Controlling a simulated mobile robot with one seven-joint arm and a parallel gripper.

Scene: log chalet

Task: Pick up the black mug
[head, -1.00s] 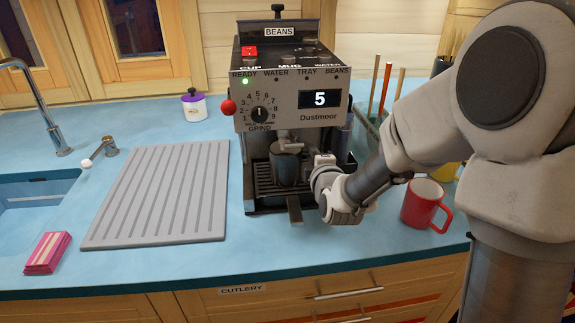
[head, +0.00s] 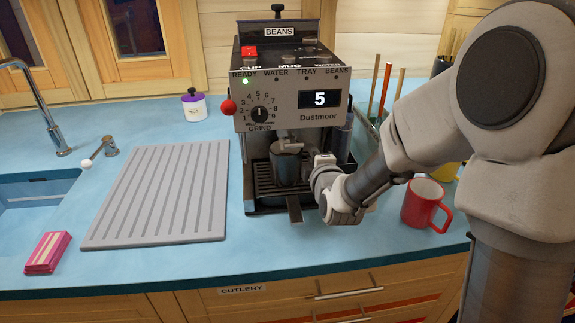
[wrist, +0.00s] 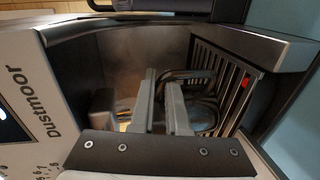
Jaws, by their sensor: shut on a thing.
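The black mug (head: 286,168) stands upright in the bay of the grey coffee machine (head: 290,100), under the spout and over the drip tray. My gripper (head: 307,166) reaches in from the right and is shut on the mug. In the wrist view, the two fingers of my gripper (wrist: 161,90) point into the machine's bay with a narrow gap between them. Dark curved shapes show beside the fingers there, and I cannot tell mug from tray clearly. I cannot tell whether the mug's base touches the tray.
The machine's walls and slatted tray (wrist: 222,75) closely surround my fingers. A red mug (head: 420,205) stands right of my wrist. A ribbed grey board (head: 165,195) lies left of the machine, with a sink (head: 35,195) beyond. The blue counter is clear in front of the machine.

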